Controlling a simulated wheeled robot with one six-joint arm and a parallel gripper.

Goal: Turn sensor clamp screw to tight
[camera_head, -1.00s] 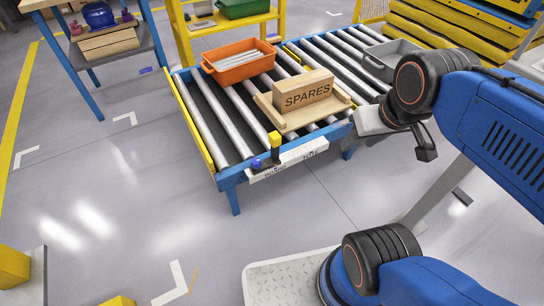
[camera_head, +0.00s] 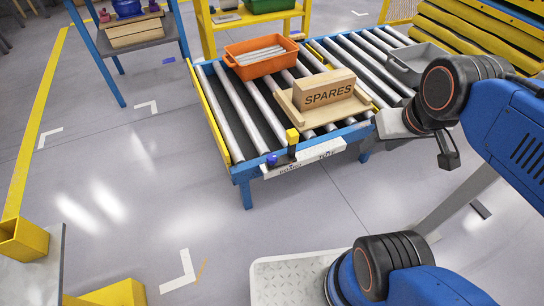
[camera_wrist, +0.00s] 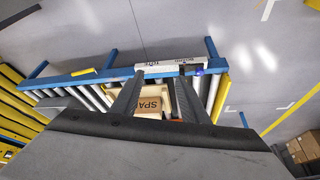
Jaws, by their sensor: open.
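A small blue knob (camera_head: 271,159), which looks like the clamp screw, sits on the front corner of the roller conveyor (camera_head: 240,174). A yellow block on a dark post (camera_head: 292,138), likely the sensor, stands just right of it. A white label plate (camera_head: 318,154) runs along the frame there; its words are too small to read. The knob also shows in the wrist view (camera_wrist: 199,71), beside the plate (camera_wrist: 160,66). My gripper (camera_wrist: 159,80) is open and empty, its fingers pointing toward the conveyor, apart from the knob. The knob's turn position cannot be made out.
A wooden SPARES block (camera_head: 328,90) on a wooden tray, an orange bin (camera_head: 262,66) and a grey bin (camera_head: 412,70) rest on the rollers. A blue-legged table (camera_head: 100,52) stands back left. Yellow boxes (camera_head: 24,240) are at the lower left. The floor before the conveyor is clear.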

